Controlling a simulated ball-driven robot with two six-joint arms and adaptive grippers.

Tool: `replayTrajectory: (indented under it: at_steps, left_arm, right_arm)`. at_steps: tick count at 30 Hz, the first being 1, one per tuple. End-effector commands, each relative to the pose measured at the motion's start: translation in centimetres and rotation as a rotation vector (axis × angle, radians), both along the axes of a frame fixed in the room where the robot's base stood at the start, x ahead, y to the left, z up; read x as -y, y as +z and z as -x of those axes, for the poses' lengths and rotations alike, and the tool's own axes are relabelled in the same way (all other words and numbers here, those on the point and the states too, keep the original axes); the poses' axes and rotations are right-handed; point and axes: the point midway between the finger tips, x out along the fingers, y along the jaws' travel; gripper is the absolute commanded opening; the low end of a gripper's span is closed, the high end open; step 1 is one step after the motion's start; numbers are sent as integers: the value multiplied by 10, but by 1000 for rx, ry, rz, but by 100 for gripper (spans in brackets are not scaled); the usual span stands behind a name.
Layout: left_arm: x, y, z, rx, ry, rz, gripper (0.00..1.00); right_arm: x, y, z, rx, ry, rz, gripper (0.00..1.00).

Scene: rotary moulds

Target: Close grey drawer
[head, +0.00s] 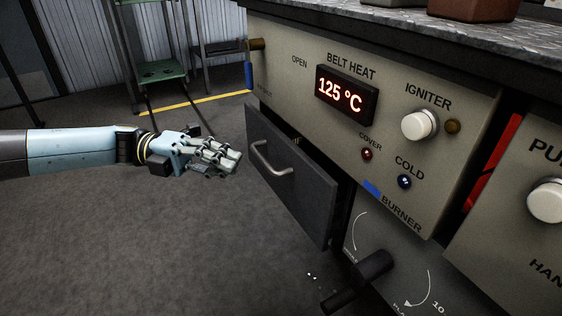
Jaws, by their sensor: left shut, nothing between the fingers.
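The grey drawer (300,190) sticks out from under the control panel, open, with a curved metal handle (268,160) on its dark front. My left gripper (236,158) comes in from the left and is shut and empty. Its fingertips are close to the left edge of the drawer front in the picture; I cannot tell whether they touch it. The inside of the drawer is mostly hidden behind its front. My right gripper is not in view.
The control panel (420,165) above the drawer has a 125 °C display (346,95), a white igniter knob (419,124) and small lamps. A dark burner handle (358,282) juts out below right. A green-topped stand (160,71) is at the back. The floor at left is clear.

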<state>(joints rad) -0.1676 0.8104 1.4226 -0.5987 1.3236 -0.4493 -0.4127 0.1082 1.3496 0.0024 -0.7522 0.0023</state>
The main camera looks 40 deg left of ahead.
Motion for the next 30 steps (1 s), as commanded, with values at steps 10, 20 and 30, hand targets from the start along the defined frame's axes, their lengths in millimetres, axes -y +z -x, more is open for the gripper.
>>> replayTrajectory:
  at_steps: [10,20,30]
  left_arm:
    - [60,-2,-35,3,2,2,0]
    - [70,0,-59,0,1,1,0]
    - [70,0,-60,0,1,1,0]
  right_arm:
    - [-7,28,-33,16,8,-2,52]
    - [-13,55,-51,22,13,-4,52]
    - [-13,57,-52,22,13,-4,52]
